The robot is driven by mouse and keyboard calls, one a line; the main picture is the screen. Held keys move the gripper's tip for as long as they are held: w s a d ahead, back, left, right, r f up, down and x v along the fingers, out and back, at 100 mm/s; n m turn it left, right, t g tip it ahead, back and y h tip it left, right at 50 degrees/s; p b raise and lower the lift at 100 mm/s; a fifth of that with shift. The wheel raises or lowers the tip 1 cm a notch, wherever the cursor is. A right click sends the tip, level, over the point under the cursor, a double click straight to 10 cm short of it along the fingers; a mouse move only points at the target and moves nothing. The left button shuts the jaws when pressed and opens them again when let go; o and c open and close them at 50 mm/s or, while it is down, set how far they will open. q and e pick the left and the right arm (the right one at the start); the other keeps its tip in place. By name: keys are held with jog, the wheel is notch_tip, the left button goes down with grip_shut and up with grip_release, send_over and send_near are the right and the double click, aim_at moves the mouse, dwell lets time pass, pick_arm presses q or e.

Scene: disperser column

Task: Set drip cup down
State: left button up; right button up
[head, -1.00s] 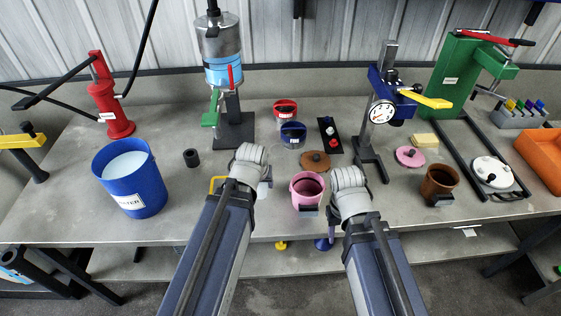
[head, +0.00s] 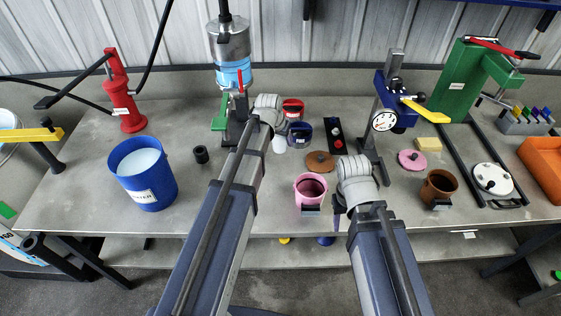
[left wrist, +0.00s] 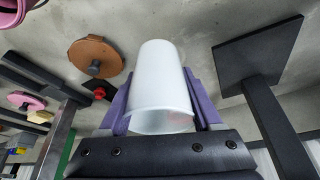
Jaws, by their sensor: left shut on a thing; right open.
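The drip cup, a white tapered cup (left wrist: 160,75), is held between the purple fingers of my left gripper (left wrist: 160,100) in the left wrist view. In the head view a small part of the cup (head: 280,144) shows below the left wrist, between the disperser column and the blue pot. The left fingers are hidden there by the arm. I cannot tell whether the cup touches the bench. My right gripper (head: 340,205) is open and empty, just right of the pink pot (head: 311,188). The disperser column (head: 229,60) stands behind my left wrist; its dark base plate (left wrist: 258,53) shows beside the cup.
A blue pot (head: 301,134) and a red pot (head: 293,109) stand right of my left wrist. A brown lid (head: 320,161) lies in front of them. A blue bucket (head: 144,176) and a black ring (head: 201,154) are on the left.

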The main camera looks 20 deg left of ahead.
aim_at(277, 148)
pick_arm(q)
jog(key=shift+f+b, duration=4)
jog(key=shift+f, duration=0.5)
jog(key=shift+f, duration=0.2)
jog(key=o, duration=1.3)
jog(key=shift+o, duration=0.2)
jog(key=shift+r, duration=0.1)
jog(key=p+v, duration=1.1)
jog(key=v, duration=0.1)
jog(key=shift+r, duration=0.15)
jog(key=s+d+m+g+y, duration=0.1)
jog(key=s+d+g, duration=0.1)
jog(key=s+d, duration=0.5)
jog(key=s+d+f+m+g+y, duration=0.1)
jog(key=s+d, duration=0.5)
jog(key=s, duration=0.8)
jog(key=shift+d+f+g, duration=0.3)
jog(key=shift+d+g, duration=0.05)
jog(key=shift+g, duration=0.55)
jog(key=shift+w, duration=0.1)
